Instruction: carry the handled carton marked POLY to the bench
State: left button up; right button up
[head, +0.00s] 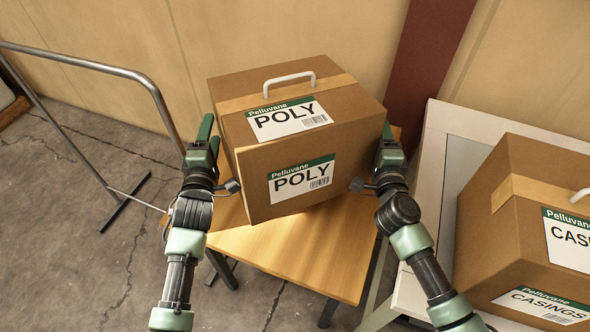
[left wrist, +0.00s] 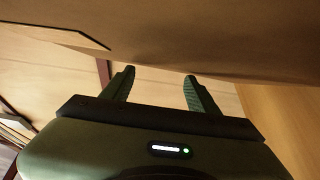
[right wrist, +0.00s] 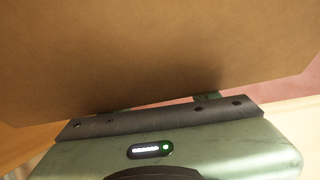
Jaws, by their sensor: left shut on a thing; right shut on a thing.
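The brown carton marked POLY (head: 290,160) has a white handle (head: 289,79) on top and green-and-white labels on its top and front. It is over a small wooden-topped table (head: 290,255); I cannot tell whether its base touches the wood. My left gripper (head: 204,142) is at the carton's left side and my right gripper (head: 386,145) is at its right side, both shut on it. The carton also fills the upper part of the left wrist view (left wrist: 200,35) and the right wrist view (right wrist: 150,55). The right fingertips are mostly hidden.
A carton marked CASINGS (head: 530,215) stands on a pale table (head: 440,135) at the right. A grey metal rail (head: 90,65) stands on the cracked floor at the left. A beige wall with a dark red post (head: 425,60) is close behind. Floor at the left is open.

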pick_arm(q)
jog(key=shift+d+r, duration=0.1)
jog(key=shift+d, duration=0.6)
pick_arm(e)
jog(key=shift+a+r+y, duration=0.1)
jog(key=shift+a+y, duration=0.3)
jog(key=shift+a, duration=0.4)
pick_arm(q)
jog(key=f+b, duration=0.2)
jog(key=a+f+b, duration=0.1)
jog(key=f+b, duration=0.2)
jog(key=o, duration=0.6)
jog(key=shift+a, duration=0.35)
jog(key=shift+c, duration=0.2)
jog(key=shift+a, duration=0.3)
pick_arm(e)
jog(key=f, duration=0.1)
jog(key=d+f, duration=0.1)
jog(key=f, duration=0.1)
jog(key=d+f, duration=0.1)
jog(key=f, duration=0.1)
jog(key=shift+s+d+f, duration=0.1)
jog(key=shift+d, duration=0.1)
jog(key=o, duration=0.6)
pick_arm(q)
jog(key=shift+f, duration=0.1)
jog(key=shift+s, duration=0.15)
pick_arm(e)
jog(key=shift+d, duration=0.1)
